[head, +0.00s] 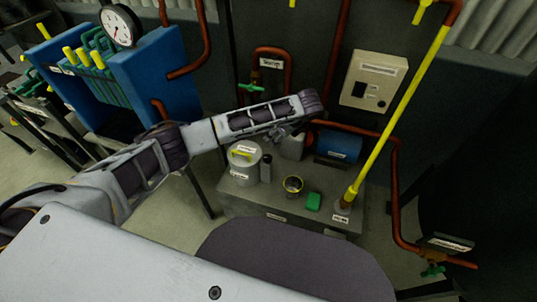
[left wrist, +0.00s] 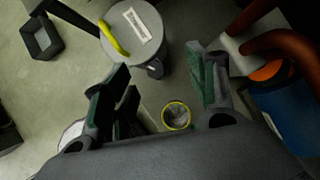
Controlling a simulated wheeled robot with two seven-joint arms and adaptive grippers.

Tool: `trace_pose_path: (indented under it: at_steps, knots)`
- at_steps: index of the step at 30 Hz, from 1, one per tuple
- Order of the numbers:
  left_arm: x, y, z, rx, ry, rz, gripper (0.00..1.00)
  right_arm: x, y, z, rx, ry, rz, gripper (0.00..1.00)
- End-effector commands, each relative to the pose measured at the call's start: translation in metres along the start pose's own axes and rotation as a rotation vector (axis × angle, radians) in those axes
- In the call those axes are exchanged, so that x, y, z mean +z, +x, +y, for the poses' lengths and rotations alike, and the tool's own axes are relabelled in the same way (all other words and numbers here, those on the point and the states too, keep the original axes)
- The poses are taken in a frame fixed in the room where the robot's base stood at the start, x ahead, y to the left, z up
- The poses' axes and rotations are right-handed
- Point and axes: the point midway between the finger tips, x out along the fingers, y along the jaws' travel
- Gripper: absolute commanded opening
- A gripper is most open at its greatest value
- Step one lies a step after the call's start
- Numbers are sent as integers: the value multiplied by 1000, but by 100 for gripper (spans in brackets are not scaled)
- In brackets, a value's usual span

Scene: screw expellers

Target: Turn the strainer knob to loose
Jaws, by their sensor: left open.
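A pale cylindrical canister (head: 245,168) with a yellow bar handle (head: 241,153) on its lid stands on the grey bench; its labels are too small to read. I cannot tell for certain which part is the strainer knob. In the left wrist view, the canister lid (left wrist: 140,30) and its yellow handle (left wrist: 114,38) show beyond the fingers. My left gripper (head: 279,134) is above the bench, right of the canister. Its green-padded fingers (left wrist: 160,82) are spread, with nothing between them, and apart from the handle. My right gripper is not in view.
A yellow pipe (head: 400,115) rises at the right; copper pipes (head: 330,65) run behind.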

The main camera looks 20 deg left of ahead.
Motion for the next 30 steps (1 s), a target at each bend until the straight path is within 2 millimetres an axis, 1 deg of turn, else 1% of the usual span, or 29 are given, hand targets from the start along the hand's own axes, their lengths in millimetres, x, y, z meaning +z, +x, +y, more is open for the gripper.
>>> trace_pose_path:
  at_steps: [1,3,7,13,23,26,30]
  knots:
    - [-9,-3,4,10,4,34,58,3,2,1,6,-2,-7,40]
    - [-19,-5,9,31,1,76,58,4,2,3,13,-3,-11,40]
    - [-30,-6,15,64,-23,127,58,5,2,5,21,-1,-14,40]
    - [-29,-6,15,64,-69,122,58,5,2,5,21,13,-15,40]
    - [-29,-5,15,64,-70,121,58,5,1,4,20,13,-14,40]
    - [-29,-3,15,64,-70,120,58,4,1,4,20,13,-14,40]
    - [-30,5,16,65,-69,120,58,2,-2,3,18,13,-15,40]
